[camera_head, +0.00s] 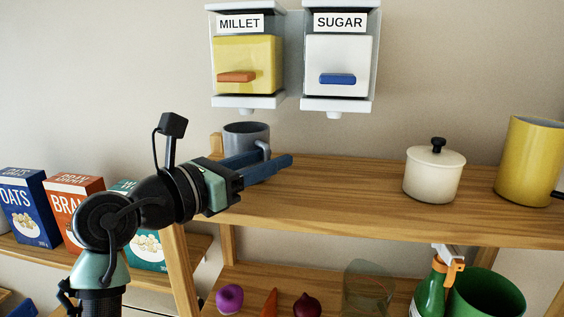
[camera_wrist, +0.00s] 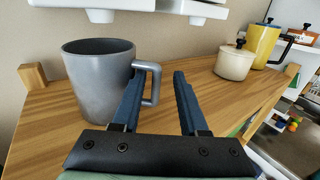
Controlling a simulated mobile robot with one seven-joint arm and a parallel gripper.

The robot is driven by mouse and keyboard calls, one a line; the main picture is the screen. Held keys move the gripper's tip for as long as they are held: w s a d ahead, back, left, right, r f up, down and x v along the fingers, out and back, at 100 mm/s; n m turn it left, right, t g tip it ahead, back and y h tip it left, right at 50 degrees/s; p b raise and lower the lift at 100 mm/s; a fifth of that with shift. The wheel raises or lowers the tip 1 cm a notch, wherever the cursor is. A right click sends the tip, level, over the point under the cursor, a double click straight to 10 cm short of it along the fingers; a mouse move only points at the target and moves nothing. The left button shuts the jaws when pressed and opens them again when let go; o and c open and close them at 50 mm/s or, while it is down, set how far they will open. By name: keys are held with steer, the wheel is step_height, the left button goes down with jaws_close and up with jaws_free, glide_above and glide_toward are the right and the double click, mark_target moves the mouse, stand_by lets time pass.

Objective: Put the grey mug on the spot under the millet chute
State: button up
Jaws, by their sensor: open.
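The grey mug (camera_head: 247,134) stands upright on the wooden shelf top, below the millet dispenser (camera_head: 246,62) in the head view. Its chute (camera_head: 246,112) appears just above the mug's rim. In the wrist view the mug (camera_wrist: 98,85) is at the left, its handle (camera_wrist: 155,84) pointing right. My gripper (camera_head: 279,158) is open at the mug's handle side. In the wrist view the handle's outer part shows between my blue fingers (camera_wrist: 159,75), close to the left finger. I cannot tell whether they touch. Any mark on the spot under the chute is hidden or not visible.
The sugar dispenser (camera_head: 339,62) hangs right of the millet one. A cream lidded pot (camera_head: 434,176) and a yellow pot (camera_head: 528,160) stand farther right on the shelf. Cereal boxes (camera_head: 75,205) stand lower left. The shelf between mug and cream pot is clear.

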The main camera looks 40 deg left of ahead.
steer(key=s+b, duration=0.2)
steer(key=s, duration=0.6)
steer(key=shift+a, duration=0.1)
steer(key=w+d+r+m, duration=0.1)
steer(key=w+d+m, duration=0.1)
steer(key=d+m, duration=0.1)
steer(key=w+d+r+m+t, duration=0.1)
steer(key=w+d+m, duration=0.2)
steer(key=w+d+r+m, duration=0.1)
steer(key=w+d+m, duration=0.1)
steer(key=d+m, duration=0.1)
steer(key=shift+w+r+m+t, duration=0.15)
steer(key=shift+w+m+t, duration=0.15)
steer(key=shift+m, duration=0.1)
steer(key=w+d+r+m+t, duration=0.2)
steer(key=d+r+m, duration=0.2)
steer(key=d+m, duration=0.5)
steer(key=s+d+r+m+t, duration=0.3)
steer(key=s+d+r+m, duration=0.1)
steer(key=d+m, duration=0.4)
steer(key=s+d+r+m+t, duration=0.2)
steer(key=s+d+r+m, duration=0.3)
steer(key=d+m, duration=0.2)
steer(key=shift+d+m+t, duration=0.4)
steer(key=shift+m, duration=0.6)
